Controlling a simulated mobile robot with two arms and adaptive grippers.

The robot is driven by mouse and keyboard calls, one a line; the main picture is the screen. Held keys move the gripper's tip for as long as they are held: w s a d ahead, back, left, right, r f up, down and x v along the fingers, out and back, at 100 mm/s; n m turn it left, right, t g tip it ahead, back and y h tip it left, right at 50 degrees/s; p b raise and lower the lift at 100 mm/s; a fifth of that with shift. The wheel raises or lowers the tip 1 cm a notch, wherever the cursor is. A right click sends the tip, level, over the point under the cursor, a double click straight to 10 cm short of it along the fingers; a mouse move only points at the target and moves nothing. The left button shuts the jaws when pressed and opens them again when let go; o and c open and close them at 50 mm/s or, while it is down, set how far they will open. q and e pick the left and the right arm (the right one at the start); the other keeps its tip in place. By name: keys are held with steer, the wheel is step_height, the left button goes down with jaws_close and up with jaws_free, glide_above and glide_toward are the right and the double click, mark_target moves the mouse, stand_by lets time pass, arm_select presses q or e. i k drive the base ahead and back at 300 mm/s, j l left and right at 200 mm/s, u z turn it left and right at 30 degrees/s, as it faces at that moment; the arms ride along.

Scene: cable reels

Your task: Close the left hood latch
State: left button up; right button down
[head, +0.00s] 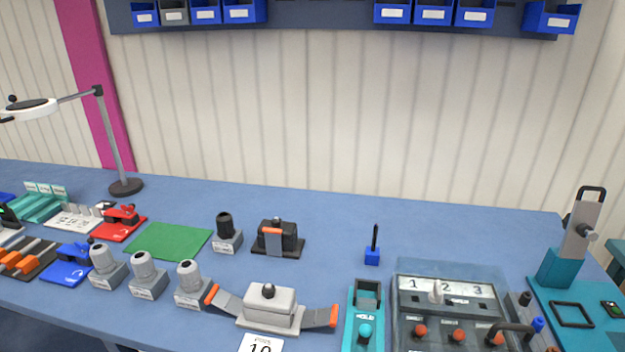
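A light grey hood (270,305) with a black knob on top sits on a grey base near the front middle of the table. Its left latch (228,302) is a grey lever with an orange tip, swung outward to the left, away from the hood. The orange tip lies close to a grey cylindrical connector. Its right latch (315,317) also sticks outward, to the right, with an orange end. Both latches look open. Neither of my grippers is in view.
Grey connectors (188,283) stand left of the hood. A black block with an orange lever (277,238) stands behind it. A teal fixture (365,315) and a switch panel (450,305) are to the right. A numbered card (262,344) lies in front.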

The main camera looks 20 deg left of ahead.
mark_target(229, 302)
steer(key=u, duration=1.35)
